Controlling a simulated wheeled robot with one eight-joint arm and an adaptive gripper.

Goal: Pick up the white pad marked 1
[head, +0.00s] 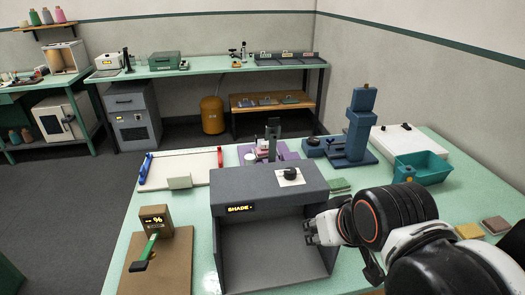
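No pad with a readable 1 shows in the head view. A white square (283,182) with a black knob (291,173) on it lies on top of the dark grey box (240,188), whose lit sign reads "SHADE". A pale block (180,182) stands at the front edge of a white tray; I see no number on it. My gripper (309,232) is at the right side of the grey box's open front, below its top. The fingers are small and partly turned away, so their opening is unclear. The box's inside looks empty where visible.
A blue press (357,130), teal bin (422,167) and white case (400,141) stand at the back right. Yellow (469,231) and brown (495,225) pads lie right, beyond my arm. A brown board (160,268) with a meter (155,219) is front left.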

